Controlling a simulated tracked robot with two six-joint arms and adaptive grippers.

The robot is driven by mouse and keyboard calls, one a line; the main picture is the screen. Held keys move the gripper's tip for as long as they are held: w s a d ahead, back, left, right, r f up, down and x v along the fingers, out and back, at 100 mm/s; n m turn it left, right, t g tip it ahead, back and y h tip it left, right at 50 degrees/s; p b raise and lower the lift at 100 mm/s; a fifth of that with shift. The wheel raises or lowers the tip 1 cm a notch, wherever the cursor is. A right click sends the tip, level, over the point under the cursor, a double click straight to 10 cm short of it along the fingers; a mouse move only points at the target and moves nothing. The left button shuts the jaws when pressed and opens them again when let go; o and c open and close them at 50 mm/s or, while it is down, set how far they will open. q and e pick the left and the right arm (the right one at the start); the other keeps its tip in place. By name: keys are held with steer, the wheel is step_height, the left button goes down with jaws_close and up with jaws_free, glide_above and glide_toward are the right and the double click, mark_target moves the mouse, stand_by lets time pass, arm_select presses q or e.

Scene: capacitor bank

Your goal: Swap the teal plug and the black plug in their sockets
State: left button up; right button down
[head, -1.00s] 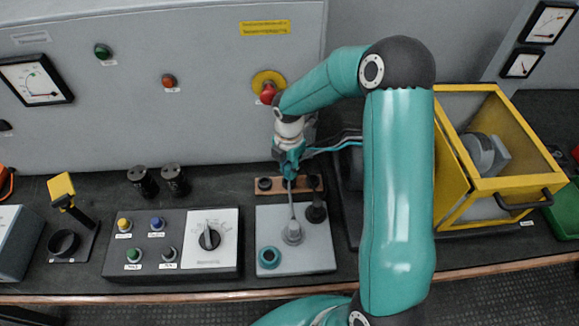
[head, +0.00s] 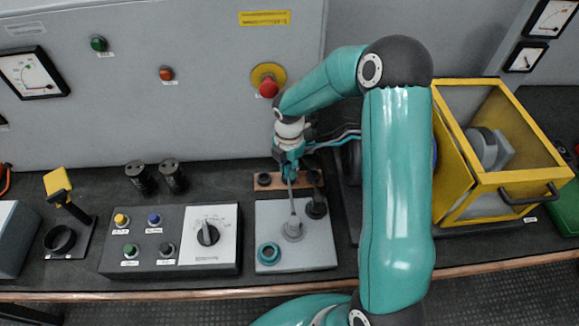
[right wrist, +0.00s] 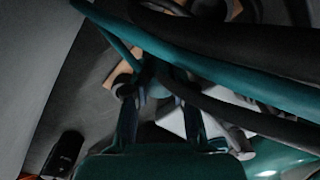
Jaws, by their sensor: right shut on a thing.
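My right gripper (head: 290,178) points down over the back of a light grey socket plate (head: 300,258). It is shut on the top of a thin grey upright rod (head: 293,205), whose lower end meets a round grey base (head: 293,230) on the plate. The jaws hide the rod's top, so I cannot tell its colour. The black plug (head: 316,208) stands upright at the plate's back right. A teal ring (head: 268,254) with a darker centre sits at the front left. The right wrist view shows both fingers (right wrist: 156,95) and a dark blur between them. My left gripper is out of view.
A brown strip (head: 268,187) with dark round parts lies behind the plate. A control box (head: 190,268) with buttons and a knob is to the left, with two black cylinders (head: 172,178) behind it. A yellow-framed box (head: 462,203) stands to the right.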

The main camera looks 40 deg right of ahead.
steer(key=shift+f, duration=0.1)
steer(key=c, duration=0.9)
jaws_free()
step_height(320, 180, up, 12)
